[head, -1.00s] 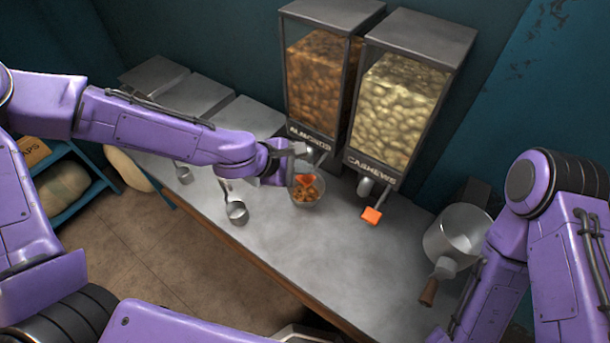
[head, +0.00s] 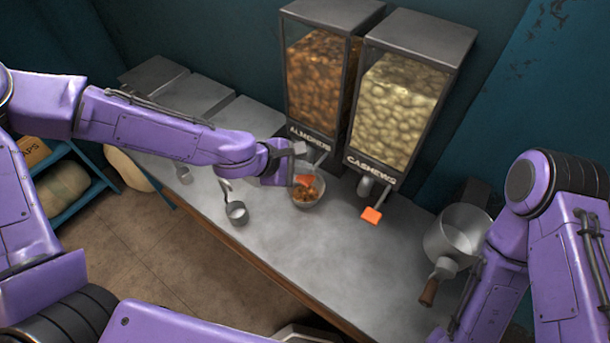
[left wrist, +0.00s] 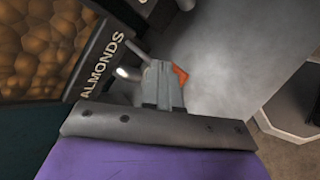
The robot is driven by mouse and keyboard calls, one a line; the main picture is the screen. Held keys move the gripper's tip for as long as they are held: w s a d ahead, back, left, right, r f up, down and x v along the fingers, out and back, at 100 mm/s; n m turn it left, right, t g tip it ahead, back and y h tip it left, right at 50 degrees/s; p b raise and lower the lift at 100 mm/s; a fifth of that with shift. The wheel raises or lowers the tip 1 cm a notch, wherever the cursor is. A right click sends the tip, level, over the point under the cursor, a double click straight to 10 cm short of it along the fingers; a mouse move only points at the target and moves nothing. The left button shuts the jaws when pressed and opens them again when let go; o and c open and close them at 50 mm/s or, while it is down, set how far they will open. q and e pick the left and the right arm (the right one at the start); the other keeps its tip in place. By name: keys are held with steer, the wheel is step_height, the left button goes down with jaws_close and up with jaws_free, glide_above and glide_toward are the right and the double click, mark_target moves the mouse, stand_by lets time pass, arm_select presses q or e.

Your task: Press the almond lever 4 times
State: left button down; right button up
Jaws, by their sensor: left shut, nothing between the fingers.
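The almond dispenser (head: 316,85) stands against the wall with its orange-tipped lever (head: 303,181) low at its front. My left gripper (head: 294,170) is shut and empty, right at the lever and partly covering it. In the left wrist view the shut fingers (left wrist: 162,72) overlap the orange lever tip (left wrist: 180,74); I cannot tell whether they touch. A clear bowl (head: 308,201) with some almonds sits on the counter below the lever. My right arm shows at the right, but its gripper is out of view.
The cashew dispenser (head: 400,105) stands right beside it, with its own orange lever (head: 371,215). A metal pot (head: 457,235) is at the right and a small scoop (head: 237,212) at the left. The counter (head: 330,270) is clear in front.

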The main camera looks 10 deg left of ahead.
mark_target(306, 177)
arm_select(q)
steer(key=shift+f+b, duration=0.3)
steer(key=shift+f, duration=0.15)
arm_select(e)
steer(key=shift+f, duration=0.25)
arm_select(q)
steer(key=shift+f+b, duration=1)
steer(key=shift+f, duration=0.3)
arm_select(e)
steer(key=shift+f, duration=1.05)
arm_select(q)
steer(key=shift+r, duration=0.1)
arm_select(e)
steer(key=shift+r, duration=0.1)
arm_select(q)
steer(key=shift+r+p, duration=1.6)
steer(key=shift+p, duration=0.2)
arm_select(e)
steer(key=shift+r, duration=1.7)
arm_select(q)
step_height(306, 177, up, 5)
steer(key=p, duration=0.5)
steer(key=shift+r, duration=0.15)
arm_select(e)
step_height(306, 177, up, 5)
steer(key=shift+r, duration=0.1)
